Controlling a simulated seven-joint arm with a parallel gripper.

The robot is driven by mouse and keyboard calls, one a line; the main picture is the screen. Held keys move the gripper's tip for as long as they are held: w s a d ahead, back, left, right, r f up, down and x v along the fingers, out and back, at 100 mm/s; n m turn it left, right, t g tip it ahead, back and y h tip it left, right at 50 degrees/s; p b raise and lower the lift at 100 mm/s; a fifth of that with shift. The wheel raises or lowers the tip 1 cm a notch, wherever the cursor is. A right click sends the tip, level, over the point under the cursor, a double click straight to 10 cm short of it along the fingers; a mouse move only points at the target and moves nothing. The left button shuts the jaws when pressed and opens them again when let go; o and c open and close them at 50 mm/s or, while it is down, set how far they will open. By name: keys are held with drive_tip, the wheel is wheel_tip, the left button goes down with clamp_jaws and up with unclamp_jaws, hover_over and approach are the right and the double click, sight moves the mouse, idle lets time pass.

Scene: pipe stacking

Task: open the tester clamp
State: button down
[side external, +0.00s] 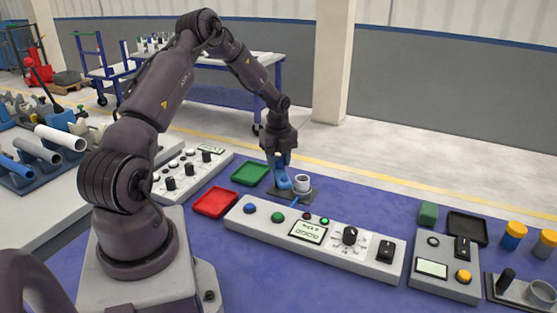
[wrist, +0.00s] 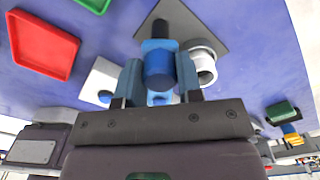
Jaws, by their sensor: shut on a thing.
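The tester clamp stands on a dark plate (side external: 306,196) at the back edge of the long console; the plate also shows in the wrist view (wrist: 213,30). A white hollow cylinder (side external: 302,182) stands on it, seen open-ended in the wrist view (wrist: 204,64). My gripper (side external: 280,168) points down just left of this cylinder. In the wrist view its fingers (wrist: 160,92) are shut on a blue cylindrical piece (wrist: 158,64), which looks like the clamp handle. A dark stub (wrist: 160,29) shows beyond it. The clamp's jaws cannot be made out.
A long white console (side external: 318,236) with buttons, display and knob lies in front. A red tray (side external: 215,202) and green tray (side external: 251,173) lie to the left. A smaller panel (side external: 447,267) and capped cylinders (side external: 514,236) stand at the right.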

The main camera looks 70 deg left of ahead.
drive_tip(key=m, duration=0.4)
drive_tip(key=shift+r+m, duration=0.1)
drive_tip(key=shift+m, duration=1.6)
drive_tip(key=c, duration=0.8)
unclamp_jaws()
wheel_tip(320, 180, up, 13)
drive_tip(key=shift+f, duration=0.1)
